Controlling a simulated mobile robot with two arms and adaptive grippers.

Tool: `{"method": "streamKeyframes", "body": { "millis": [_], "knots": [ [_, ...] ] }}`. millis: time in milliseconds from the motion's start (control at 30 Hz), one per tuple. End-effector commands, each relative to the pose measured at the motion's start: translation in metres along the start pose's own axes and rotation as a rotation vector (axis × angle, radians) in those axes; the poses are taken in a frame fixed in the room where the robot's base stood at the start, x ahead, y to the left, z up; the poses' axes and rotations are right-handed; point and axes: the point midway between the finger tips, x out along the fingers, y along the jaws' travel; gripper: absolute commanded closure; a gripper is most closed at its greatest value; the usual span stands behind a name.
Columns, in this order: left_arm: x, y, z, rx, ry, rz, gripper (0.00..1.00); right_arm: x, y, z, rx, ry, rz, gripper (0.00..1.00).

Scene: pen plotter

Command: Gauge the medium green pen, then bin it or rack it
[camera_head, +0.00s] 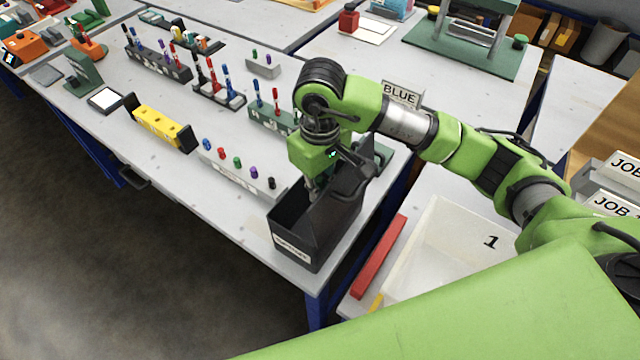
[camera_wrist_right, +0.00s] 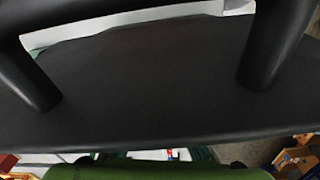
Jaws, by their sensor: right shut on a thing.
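My right gripper (camera_head: 313,186) points down at the mouth of the black bin (camera_head: 296,232), within its walls. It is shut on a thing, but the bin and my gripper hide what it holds. I cannot make out the medium green pen in either view. In the right wrist view, dark curved parts cross in front of a broad dark surface, and no pen shows. A yellow gauge block (camera_head: 158,127) with black ends lies on the bench at the left. My left gripper is not in view.
A pale rack (camera_head: 242,178) with several coloured caps stands left of the bin. A green rack (camera_head: 268,116) with upright pens is behind it. Other pen holders (camera_head: 160,65) stand farther back. A white tray (camera_head: 440,240) and a red bar (camera_head: 378,258) lie to the right.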

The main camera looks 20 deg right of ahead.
Motion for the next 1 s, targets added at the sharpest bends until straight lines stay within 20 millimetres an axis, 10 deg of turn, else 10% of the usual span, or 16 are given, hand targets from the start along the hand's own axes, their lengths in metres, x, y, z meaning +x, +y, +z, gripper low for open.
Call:
{"method": "streamKeyframes", "body": {
  "millis": [333, 433, 1000],
  "knots": [
    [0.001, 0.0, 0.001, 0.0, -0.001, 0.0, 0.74, 0.003, 0.0, 0.0, 0.0, 0.0, 0.0, 1.0],
    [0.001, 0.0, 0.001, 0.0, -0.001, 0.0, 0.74, 0.003, 0.0, 0.0, 0.0, 0.0, 0.0, 0.71],
    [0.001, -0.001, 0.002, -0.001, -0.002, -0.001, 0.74, -0.025, 0.001, -0.001, 0.0, 0.005, 0.002, 0.71]
  ]
}}
